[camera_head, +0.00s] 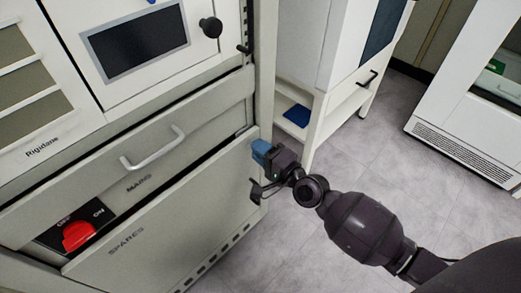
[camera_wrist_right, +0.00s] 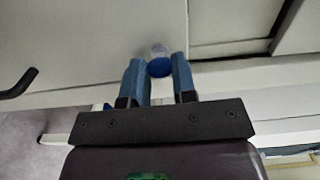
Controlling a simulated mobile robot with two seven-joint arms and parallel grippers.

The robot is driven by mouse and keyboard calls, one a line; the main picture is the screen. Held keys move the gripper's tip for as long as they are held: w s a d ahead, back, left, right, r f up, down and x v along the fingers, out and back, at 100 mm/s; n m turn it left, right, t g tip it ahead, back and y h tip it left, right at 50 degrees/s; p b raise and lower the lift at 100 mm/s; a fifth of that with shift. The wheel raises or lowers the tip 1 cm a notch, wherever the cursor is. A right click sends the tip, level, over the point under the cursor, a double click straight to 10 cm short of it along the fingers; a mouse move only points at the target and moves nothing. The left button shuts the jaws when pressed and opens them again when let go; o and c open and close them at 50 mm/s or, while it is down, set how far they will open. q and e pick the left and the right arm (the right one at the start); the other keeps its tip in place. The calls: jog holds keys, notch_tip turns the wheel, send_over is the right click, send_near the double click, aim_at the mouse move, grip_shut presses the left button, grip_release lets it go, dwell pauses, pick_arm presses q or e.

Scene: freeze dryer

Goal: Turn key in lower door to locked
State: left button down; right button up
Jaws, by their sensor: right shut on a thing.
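The lower door (camera_head: 165,225), marked SPARES, is a pale panel at the bottom of the cabinet and looks closed. My right gripper (camera_head: 262,150) is at the upper right corner of this door, with its blue fingers pointing at the face. In the right wrist view, the two fingers of my right gripper (camera_wrist_right: 159,72) stand on either side of a small round blue key head (camera_wrist_right: 159,68). A pale lock barrel (camera_wrist_right: 159,50) shows just beyond it. The fingers hide the key in the head view. How far the key is turned cannot be told. My left gripper is out of view.
A black door handle (camera_head: 258,191) sticks out just below my right gripper. A red mains switch (camera_head: 78,235) and a drawer handle (camera_head: 152,148) are to the left. A white stand (camera_head: 312,120) is behind, with clear grey floor (camera_head: 360,165) to the right.

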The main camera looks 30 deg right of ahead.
jog(key=o, duration=0.9)
jog(key=shift+s, duration=0.1)
jog(key=v, duration=1)
jog(key=shift+s+d+p, duration=0.15)
jog(key=shift+s+p, duration=0.15)
jog(key=shift+p, duration=0.05)
